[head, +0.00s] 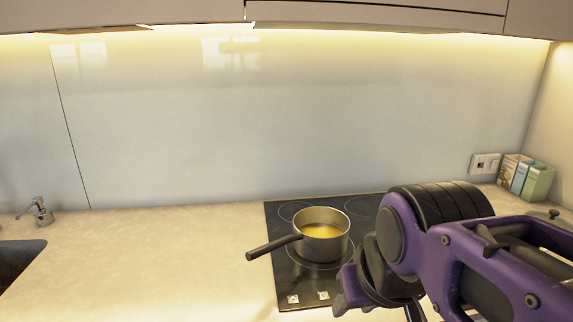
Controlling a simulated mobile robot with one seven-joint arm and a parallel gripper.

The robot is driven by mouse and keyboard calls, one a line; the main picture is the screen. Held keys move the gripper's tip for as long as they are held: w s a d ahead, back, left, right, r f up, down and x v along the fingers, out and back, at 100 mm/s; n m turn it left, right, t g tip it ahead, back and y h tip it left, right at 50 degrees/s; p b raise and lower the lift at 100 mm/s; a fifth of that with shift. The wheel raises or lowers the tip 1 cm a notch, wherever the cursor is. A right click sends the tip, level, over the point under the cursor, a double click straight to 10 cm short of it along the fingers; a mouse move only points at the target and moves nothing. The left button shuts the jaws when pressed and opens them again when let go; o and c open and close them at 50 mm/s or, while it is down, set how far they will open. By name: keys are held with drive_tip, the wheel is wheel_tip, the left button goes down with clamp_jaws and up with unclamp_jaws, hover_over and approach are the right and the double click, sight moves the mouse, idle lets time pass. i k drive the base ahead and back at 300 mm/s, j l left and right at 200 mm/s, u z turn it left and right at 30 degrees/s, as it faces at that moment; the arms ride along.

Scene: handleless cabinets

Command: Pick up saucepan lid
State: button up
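What looks like the saucepan lid (553,217) is at the far right edge of the head view, on the counter in front of the small cartons. Only its dark knob and a bit of its top show; my arm covers the rest. The saucepan (322,246) stands without a lid on the hob, with yellow contents and its dark handle pointing left. My gripper (378,296) is in front of the hob's right side, to the right of the pan and well left of the lid. Its fingers are partly hidden and cut off by the lower edge.
The black hob (283,270) is set in a pale counter (170,250), clear to the left. A sink (18,262) and soap dispenser (41,211) are at far left. Several cartons (538,182) stand by the right wall near a socket (485,163). Cabinets (380,14) hang above.

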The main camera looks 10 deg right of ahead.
sight(553, 217)
drive_tip(key=k+l+z, duration=0.1)
drive_tip(key=l+z, duration=0.2)
drive_tip(key=z, duration=0.2)
drive_tip(key=l+z, duration=0.35)
drive_tip(key=z, duration=0.15)
drive_tip(key=l+z, duration=0.5)
drive_tip(key=j+u, duration=0.1)
drive_tip(key=u, duration=1.75)
drive_tip(key=z, duration=1.8)
drive_tip(key=u, duration=0.4)
